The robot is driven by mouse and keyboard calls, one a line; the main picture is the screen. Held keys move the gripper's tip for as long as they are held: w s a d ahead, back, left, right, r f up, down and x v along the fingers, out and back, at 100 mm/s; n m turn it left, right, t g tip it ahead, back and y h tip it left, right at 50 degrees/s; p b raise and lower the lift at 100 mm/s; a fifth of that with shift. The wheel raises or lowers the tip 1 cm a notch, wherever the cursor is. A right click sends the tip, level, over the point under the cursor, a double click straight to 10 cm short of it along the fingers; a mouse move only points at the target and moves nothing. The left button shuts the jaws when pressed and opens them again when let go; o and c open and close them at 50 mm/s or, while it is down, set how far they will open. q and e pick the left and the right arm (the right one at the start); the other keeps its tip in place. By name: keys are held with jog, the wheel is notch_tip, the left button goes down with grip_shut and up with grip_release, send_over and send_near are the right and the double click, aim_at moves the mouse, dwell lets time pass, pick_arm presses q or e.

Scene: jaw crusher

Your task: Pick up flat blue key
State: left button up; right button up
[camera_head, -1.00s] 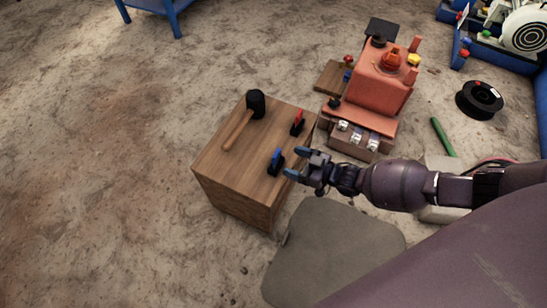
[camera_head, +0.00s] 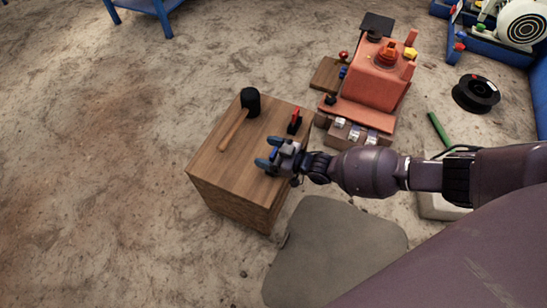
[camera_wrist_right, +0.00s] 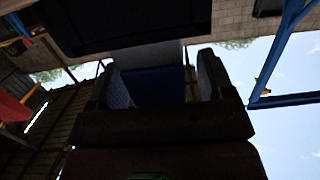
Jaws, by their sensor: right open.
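My right gripper (camera_head: 268,152) is over the right part of the wooden block (camera_head: 214,168), its two blue-tipped fingers spread and pointing left. The flat blue key is mostly hidden behind the gripper in the head view. In the right wrist view a dark blue flat shape (camera_wrist_right: 153,85), which looks like the key, stands between the two open fingers (camera_wrist_right: 160,85). That view is dark, and I cannot tell whether the fingers touch it. My left gripper is not in view.
A red key in a black holder (camera_head: 294,121) and a black-headed mallet (camera_head: 240,112) are on the same block. The orange jaw crusher model (camera_head: 375,85) stands behind to the right. A grey mat (camera_head: 335,250) lies in front. The floor to the left is clear.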

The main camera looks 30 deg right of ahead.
jog(key=shift+c, duration=0.4)
jog(key=c, duration=1)
